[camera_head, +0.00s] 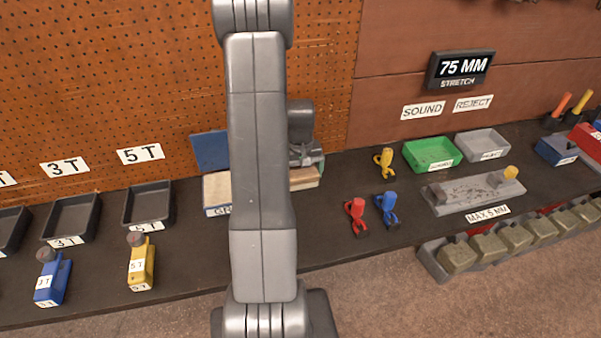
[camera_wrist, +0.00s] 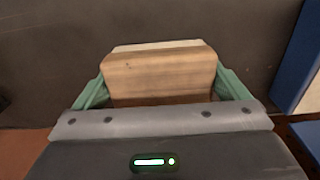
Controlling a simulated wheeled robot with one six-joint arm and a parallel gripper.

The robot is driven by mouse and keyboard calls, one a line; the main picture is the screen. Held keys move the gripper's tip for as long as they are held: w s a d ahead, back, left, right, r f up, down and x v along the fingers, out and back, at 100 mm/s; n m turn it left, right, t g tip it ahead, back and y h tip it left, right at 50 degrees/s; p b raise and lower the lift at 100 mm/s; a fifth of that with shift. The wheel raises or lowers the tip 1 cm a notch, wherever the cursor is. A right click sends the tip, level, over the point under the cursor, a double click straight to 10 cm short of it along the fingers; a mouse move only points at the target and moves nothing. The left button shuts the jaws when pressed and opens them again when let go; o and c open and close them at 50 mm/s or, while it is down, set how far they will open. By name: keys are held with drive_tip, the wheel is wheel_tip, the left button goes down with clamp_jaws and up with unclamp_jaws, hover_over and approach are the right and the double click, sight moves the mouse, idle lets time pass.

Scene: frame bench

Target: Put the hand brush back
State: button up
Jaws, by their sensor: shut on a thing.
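The hand brush (camera_wrist: 160,75) shows in the wrist view as a brown wooden block with a paler strip along its far edge. My gripper (camera_wrist: 162,92) is shut on it, with a green finger at each side. In the head view my gripper (camera_head: 306,158) is behind my arm, at the bench just right of the arm. A wooden piece (camera_head: 305,178) shows beneath it, probably the brush. My arm hides the middle of this area, so I cannot tell whether the brush touches the bench.
A pale-topped block with a partly hidden label (camera_head: 216,192) and a blue panel (camera_head: 209,151) are left of my arm. Red (camera_head: 356,214), blue (camera_head: 387,206) and yellow (camera_head: 384,162) small tools lie to the right, near a green tray (camera_head: 432,153). Dark trays (camera_head: 148,204) stand left.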

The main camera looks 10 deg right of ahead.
sight(300, 172)
drive_tip(key=shift+f, duration=0.2)
drive_tip(key=o, duration=0.7)
drive_tip(key=shift+c, duration=0.2)
drive_tip(key=shift+r, duration=0.15)
wheel_tip(300, 172, up, 12)
